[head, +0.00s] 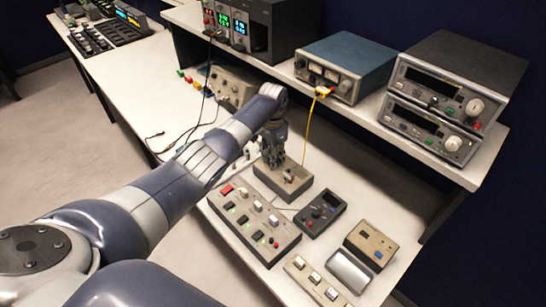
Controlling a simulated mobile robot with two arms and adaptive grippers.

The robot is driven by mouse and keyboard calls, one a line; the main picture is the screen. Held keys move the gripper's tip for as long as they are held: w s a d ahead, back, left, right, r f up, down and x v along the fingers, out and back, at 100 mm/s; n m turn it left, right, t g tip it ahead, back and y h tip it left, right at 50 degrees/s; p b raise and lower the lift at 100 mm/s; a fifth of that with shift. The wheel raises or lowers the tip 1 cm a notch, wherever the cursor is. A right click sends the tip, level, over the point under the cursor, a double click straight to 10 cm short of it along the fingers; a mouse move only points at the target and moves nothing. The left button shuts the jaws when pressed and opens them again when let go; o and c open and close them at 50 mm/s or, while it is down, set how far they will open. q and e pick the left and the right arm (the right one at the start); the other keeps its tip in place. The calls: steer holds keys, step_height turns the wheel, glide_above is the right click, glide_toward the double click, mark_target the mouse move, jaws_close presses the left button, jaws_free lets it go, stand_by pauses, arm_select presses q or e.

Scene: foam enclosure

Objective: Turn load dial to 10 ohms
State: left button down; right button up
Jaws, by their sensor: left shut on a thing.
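My left arm reaches in from the left, and my left gripper (274,162) points down at the back left part of a small grey-brown box (272,184) on the bench. The gripper is shut on what appears to be the load dial on this box. The fingers hide the dial, so its pointer and setting cannot be read. Small red and light terminals show on the box's top, right of the fingers. My right gripper is not in view.
A switch panel (250,226) stands in front of the box, and a dark meter (321,213) to its right. A yellow lead (309,130) hangs from the blue instrument (345,66) on the shelf behind. Stacked grey instruments (440,98) stand at the shelf's right.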

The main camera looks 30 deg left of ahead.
arm_select(q)
steer(key=m, duration=0.4)
steer(key=shift+r, duration=0.1)
steer(key=shift+w+m, duration=0.1)
steer(key=shift+m, duration=1.6)
steer(key=c, duration=1.3)
jaws_free()
steer(key=shift+c, duration=0.2)
steer(key=shift+r, duration=0.2)
step_height(320, 180, up, 12)
steer(key=shift+f, duration=0.2)
